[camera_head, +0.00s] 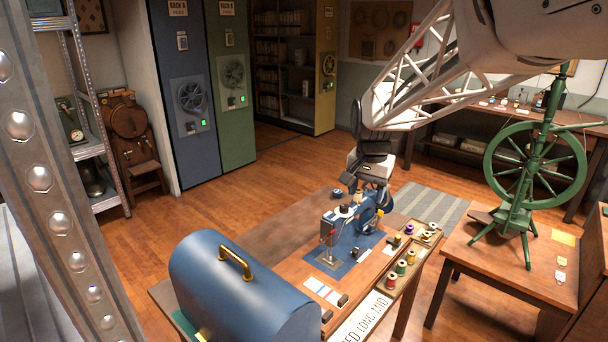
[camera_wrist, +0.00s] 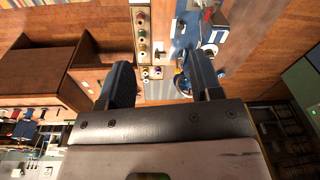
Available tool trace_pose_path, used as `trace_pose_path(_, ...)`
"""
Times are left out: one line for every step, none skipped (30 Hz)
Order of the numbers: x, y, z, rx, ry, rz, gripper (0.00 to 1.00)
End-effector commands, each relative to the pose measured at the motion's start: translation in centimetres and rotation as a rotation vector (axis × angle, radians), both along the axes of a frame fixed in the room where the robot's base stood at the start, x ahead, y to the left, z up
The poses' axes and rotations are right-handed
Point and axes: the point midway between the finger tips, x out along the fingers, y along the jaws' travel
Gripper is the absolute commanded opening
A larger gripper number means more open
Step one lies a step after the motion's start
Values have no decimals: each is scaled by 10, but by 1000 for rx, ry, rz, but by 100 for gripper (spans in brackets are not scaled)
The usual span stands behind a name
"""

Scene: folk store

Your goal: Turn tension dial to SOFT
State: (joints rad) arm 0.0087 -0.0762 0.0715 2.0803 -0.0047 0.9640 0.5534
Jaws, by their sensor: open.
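A sewing machine (camera_head: 332,229) with a grey head and blue parts stands on the wooden table (camera_head: 262,236) in the head view. A small dark knob on a white disc (camera_head: 343,210) sits on top of its head; I cannot tell whether this is the tension dial, and no SOFT mark is readable. My gripper (camera_head: 352,184) is just behind and above the machine, apart from its head as far as I can see. In the wrist view my gripper (camera_wrist: 160,60) has its two dark fingers spread with nothing between them. The machine is partly hidden behind the right finger there.
A blue domed case (camera_head: 225,290) with a brass handle stands at the table's front left. A tray of thread spools (camera_head: 428,228) lies right of the machine. A green spinning wheel (camera_head: 533,165) stands on another table at right. Floor behind is clear.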

Motion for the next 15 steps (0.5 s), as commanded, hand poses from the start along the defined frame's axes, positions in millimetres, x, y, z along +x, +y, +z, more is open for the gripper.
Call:
trace_pose_path(13, 0, -4, 2, 7, -17, 59)
trace_pose_path(20, 0, -6, 3, 9, -29, 59)
trace_pose_path(29, 0, -8, 4, 13, -43, 59)
trace_pose_path(36, 0, -10, 6, 15, -55, 59)
trace_pose_path(42, 0, -12, 7, 19, -66, 59)
trace_pose_path(51, 0, -15, 8, 22, -81, 59)
trace_pose_path(58, 0, -18, 9, 24, -92, 59)
trace_pose_path(64, -1, -20, 10, 27, -103, 59)
trace_pose_path(74, -1, -23, 12, 30, -119, 59)
trace_pose_path(80, -1, -26, 13, 33, -129, 59)
trace_pose_path(87, -1, -29, 13, 37, -141, 59)
trace_pose_path(96, -1, -32, 15, 39, -155, 59)
trace_pose_path(102, -1, -35, 16, 42, -165, 59)
trace_pose_path(109, -1, -38, 16, 45, -177, 59)
trace_pose_path(118, -1, -42, 17, 48, -192, 59)
